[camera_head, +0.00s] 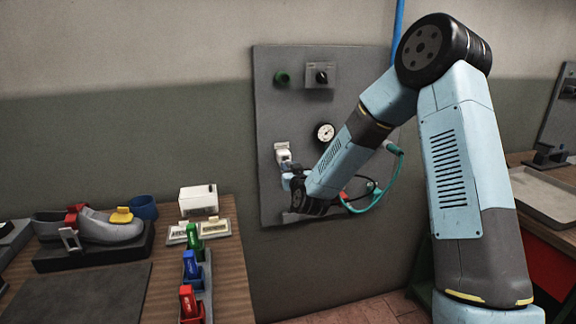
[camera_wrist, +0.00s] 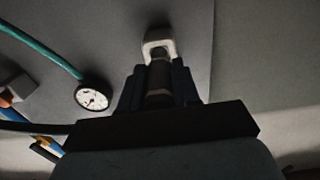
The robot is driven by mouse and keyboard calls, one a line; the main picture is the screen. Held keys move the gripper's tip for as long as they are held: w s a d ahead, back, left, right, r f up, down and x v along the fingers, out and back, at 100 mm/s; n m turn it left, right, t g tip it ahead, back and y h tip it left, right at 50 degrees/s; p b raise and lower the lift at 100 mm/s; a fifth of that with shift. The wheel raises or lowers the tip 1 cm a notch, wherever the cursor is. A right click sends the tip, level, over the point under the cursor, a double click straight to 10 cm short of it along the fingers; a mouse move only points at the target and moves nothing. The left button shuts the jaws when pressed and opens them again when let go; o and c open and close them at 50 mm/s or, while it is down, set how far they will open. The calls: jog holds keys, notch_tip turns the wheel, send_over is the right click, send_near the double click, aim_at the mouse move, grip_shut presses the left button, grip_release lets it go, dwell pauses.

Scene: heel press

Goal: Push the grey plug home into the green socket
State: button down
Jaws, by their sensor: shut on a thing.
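My gripper (camera_head: 287,181) is at the wall panel, just below a white fitting (camera_head: 283,153). In the wrist view my gripper (camera_wrist: 158,88) is shut on a dark grey cylinder, which looks like the grey plug (camera_wrist: 158,80). The plug's far end meets or overlaps the white fitting (camera_wrist: 157,46); I cannot tell whether it sits inside it. In the head view the plug is hidden or too small to make out. A round green part (camera_head: 282,77), which may be the green socket, is at the panel's upper left, well above my gripper. It does not show in the wrist view.
The grey panel (camera_head: 262,120) also bears a black knob (camera_head: 320,77) and a dial gauge (camera_head: 324,132). A teal hose (camera_head: 393,178) loops right of my forearm. The wooden bench (camera_head: 227,280) at left carries a shoe (camera_head: 112,228), a white box (camera_head: 198,200) and coloured blocks.

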jog(key=shift+v, duration=1.25)
jog(key=shift+s, duration=0.15)
notch_tip(320, 180, up, 28)
jog(key=s, duration=0.1)
jog(key=shift+s+d, duration=0.3)
dwell(3.4)
jog(key=shift+w, duration=0.1)
jog(key=shift+x, duration=2.4)
